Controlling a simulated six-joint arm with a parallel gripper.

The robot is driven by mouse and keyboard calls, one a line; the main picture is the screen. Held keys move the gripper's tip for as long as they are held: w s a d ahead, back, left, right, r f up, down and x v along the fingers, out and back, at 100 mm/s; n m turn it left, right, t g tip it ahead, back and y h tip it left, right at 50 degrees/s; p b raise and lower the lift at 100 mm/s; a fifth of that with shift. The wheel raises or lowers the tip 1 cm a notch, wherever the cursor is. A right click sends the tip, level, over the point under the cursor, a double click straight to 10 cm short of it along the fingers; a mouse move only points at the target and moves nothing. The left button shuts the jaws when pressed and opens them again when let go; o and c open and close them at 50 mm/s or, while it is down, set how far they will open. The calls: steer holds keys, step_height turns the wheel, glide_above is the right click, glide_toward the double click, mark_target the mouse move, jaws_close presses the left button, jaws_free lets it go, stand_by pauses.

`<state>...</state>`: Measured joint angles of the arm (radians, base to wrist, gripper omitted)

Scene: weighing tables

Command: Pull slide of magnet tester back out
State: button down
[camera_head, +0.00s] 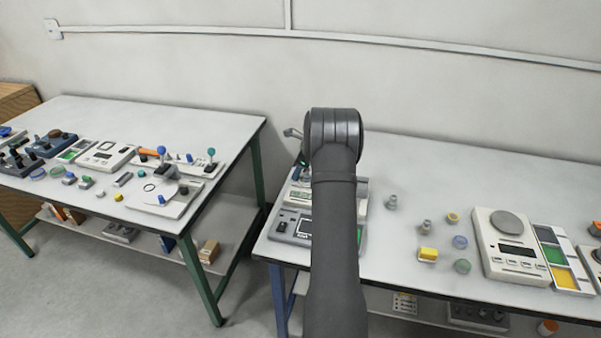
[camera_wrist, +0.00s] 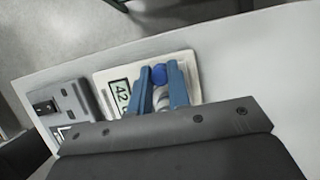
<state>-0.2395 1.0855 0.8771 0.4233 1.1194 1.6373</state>
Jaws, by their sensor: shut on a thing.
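The magnet tester (camera_wrist: 107,83) is a pale, cream-coloured instrument with a display reading "42". In the head view its display side (camera_head: 299,197) shows to the left of my arm, which hides much of the rest. My gripper (camera_wrist: 160,69) has two blue fingers over the tester, shut on a round blue knob (camera_wrist: 158,74), which appears to be the slide's knob. A pale rounded part shows between the fingers below the knob. The slide itself is mostly hidden by the fingers and wrist, so its position cannot be told.
A grey instrument (camera_head: 290,228) stands close beside the tester, nearer the table's front edge. Another crowded table (camera_head: 190,112) stands left across a gap.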

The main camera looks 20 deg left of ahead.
steer(key=c, duration=1.3)
jaws_free()
steer(key=shift+a, duration=0.25)
steer(key=shift+c, duration=0.2)
steer(key=v, duration=1.7)
steer(key=shift+d+r, duration=0.15)
steer(key=shift+d, duration=0.05)
steer(key=x, duration=1.7)
steer(key=shift+f, duration=0.2)
steer(key=shift+d, duration=0.15)
